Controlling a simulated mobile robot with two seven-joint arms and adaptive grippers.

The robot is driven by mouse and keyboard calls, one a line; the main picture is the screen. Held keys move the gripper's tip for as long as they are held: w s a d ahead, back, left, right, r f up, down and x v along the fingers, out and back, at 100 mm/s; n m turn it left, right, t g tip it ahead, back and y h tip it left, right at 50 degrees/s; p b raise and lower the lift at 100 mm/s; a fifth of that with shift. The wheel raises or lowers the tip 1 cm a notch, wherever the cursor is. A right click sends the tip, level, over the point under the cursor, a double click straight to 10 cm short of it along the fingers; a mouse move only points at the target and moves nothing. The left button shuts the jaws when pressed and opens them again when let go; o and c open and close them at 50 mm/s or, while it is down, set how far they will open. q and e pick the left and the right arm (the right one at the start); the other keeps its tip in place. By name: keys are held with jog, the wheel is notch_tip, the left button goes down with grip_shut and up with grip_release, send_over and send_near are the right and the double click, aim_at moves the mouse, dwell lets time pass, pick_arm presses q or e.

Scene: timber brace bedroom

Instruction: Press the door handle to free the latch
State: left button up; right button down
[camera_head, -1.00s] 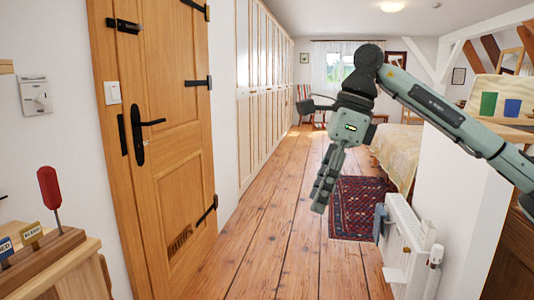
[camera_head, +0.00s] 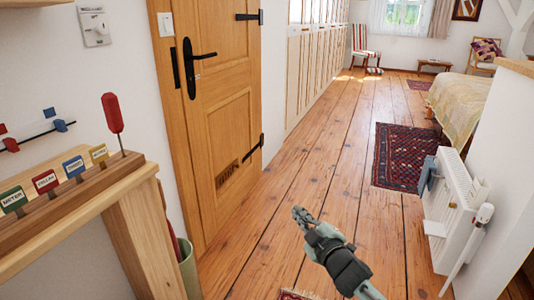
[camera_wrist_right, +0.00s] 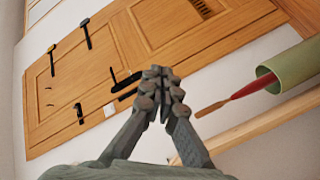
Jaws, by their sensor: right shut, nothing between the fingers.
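The wooden door (camera_head: 222,110) stands at the left in the head view and looks closed. Its black lever handle (camera_head: 204,56) sticks out level to the right from a dark backplate (camera_head: 190,70). In the right wrist view the door (camera_wrist_right: 110,60) appears turned, with the handle (camera_wrist_right: 126,78) just behind my fingertips. My right gripper (camera_head: 298,212) is shut and empty. In the head view it is low over the floor, right of the door and well apart from the handle. My left gripper is not in view.
A wooden shelf (camera_head: 75,222) with coloured labels and a red-handled tool (camera_head: 113,114) is at the near left. A green bin (camera_head: 188,268) stands beside it. A white radiator (camera_head: 450,205) is at the right. Plank floor (camera_head: 330,150) lies open between.

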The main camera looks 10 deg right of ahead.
jog(key=s+d+f+m+g+h, duration=0.25)
jog(key=s+f+m+g, duration=0.2)
jog(key=s+f, duration=0.8)
jog(key=s+d+f+m+g+h, duration=0.25)
jog(key=s+d+f+g, duration=0.2)
jog(key=s+f, duration=0.8)
jog(key=s+a+f+m+g+y, duration=0.1)
jog(key=s+f+g, duration=0.3)
jog(key=s+f, duration=0.4)
jog(key=s+m, duration=0.1)
jog(key=s, duration=0.1)
jog(key=shift+s+m+g, duration=0.3)
jog(key=shift+m+g, duration=0.1)
